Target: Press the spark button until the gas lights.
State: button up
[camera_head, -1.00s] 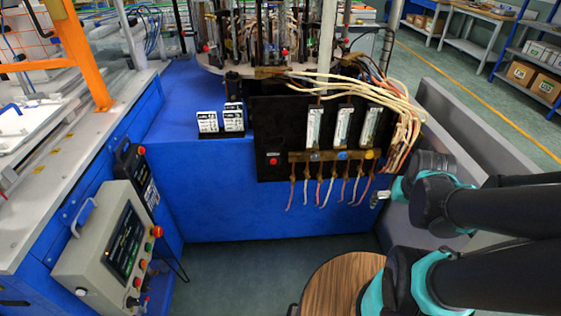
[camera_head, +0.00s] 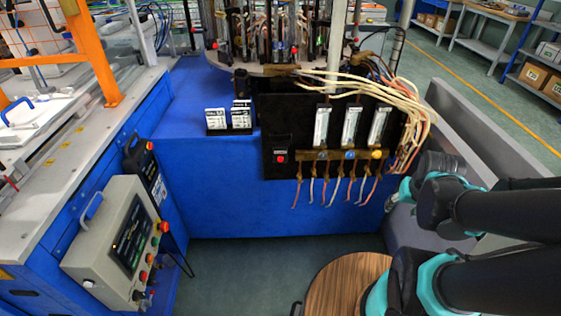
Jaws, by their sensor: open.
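A small red button (camera_head: 281,158) sits under a small label at the left of the black gas panel (camera_head: 265,110). Several buttons also sit on the grey control box (camera_head: 98,246) at the left; no lettering says which one is the spark button. The gas panel carries three flow tubes (camera_head: 350,125) with coloured knobs below. No flame shows among the upright parts (camera_head: 285,35) above. My gripper (camera_head: 393,203) is small in view, open and empty, right of the hanging hoses and apart from the red button. Its fingers are hard to make out.
Loose copper and coloured hoses (camera_head: 340,192) hang below the panel, and pale hoses (camera_head: 405,105) bulge at its right. A round wooden top (camera_head: 345,285) stands low in front. A grey wall (camera_head: 470,120) lies to the right.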

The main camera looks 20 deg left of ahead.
grip_shut()
dwell(1.4)
